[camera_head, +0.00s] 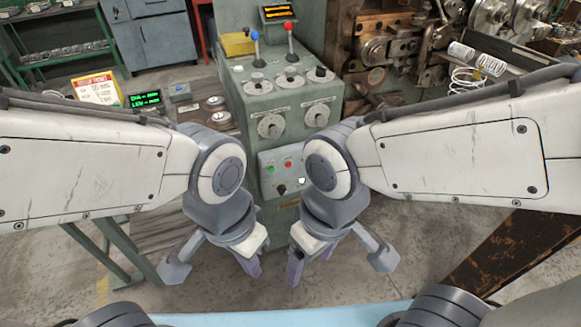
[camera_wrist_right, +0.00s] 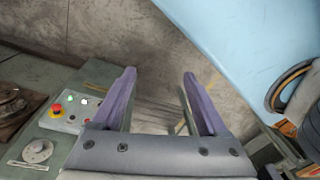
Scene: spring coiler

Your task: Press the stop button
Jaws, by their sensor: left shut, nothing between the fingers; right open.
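A grey control box (camera_head: 268,182) is on the front of the green machine, between my two arms in the head view. It carries a red button (camera_head: 288,164), a green button (camera_head: 270,169) and a black knob (camera_head: 281,189). In the right wrist view a red mushroom button on a yellow ring (camera_wrist_right: 57,110) shows at the left; my right arm seems to hide it in the head view. My left gripper (camera_head: 252,266) is shut and empty, pointing down below and left of the box. My right gripper (camera_head: 311,259) is open and empty, below and right of it. Neither touches a button.
The green machine's top (camera_head: 275,85) has dials and blue and red ball levers. A bench with a green-lit display (camera_head: 145,99) stands at left. Metal springs (camera_head: 468,80) lie at right. A rusty beam (camera_head: 515,250) is at lower right. Floor below the box is bare.

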